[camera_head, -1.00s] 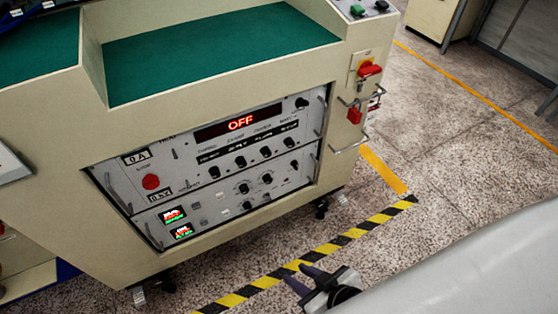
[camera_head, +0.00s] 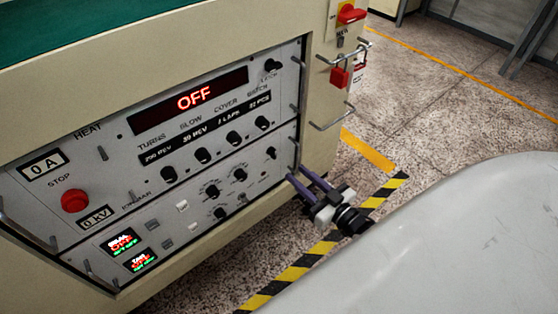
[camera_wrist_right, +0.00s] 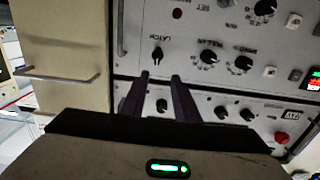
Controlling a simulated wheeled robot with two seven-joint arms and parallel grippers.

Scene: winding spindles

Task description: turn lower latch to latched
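The lower latch is a small black knob (camera_head: 271,153) at the upper right of the lower panel (camera_head: 158,213). In the right wrist view, which looks upside down, the black knob (camera_wrist_right: 157,62) sits beside the word LATCH. My right gripper (camera_head: 297,174) has two dark fingers, parted and empty, at the panel's right edge. In the wrist view the fingertips (camera_wrist_right: 160,76) show close to the latch knob, with a gap between them; contact cannot be told. My left gripper is not in view.
The upper panel has an OFF display (camera_head: 190,95), a red stop button (camera_head: 75,201) and another latch knob (camera_head: 272,66). Metal handles (camera_head: 295,87) stick out along the panel edges.

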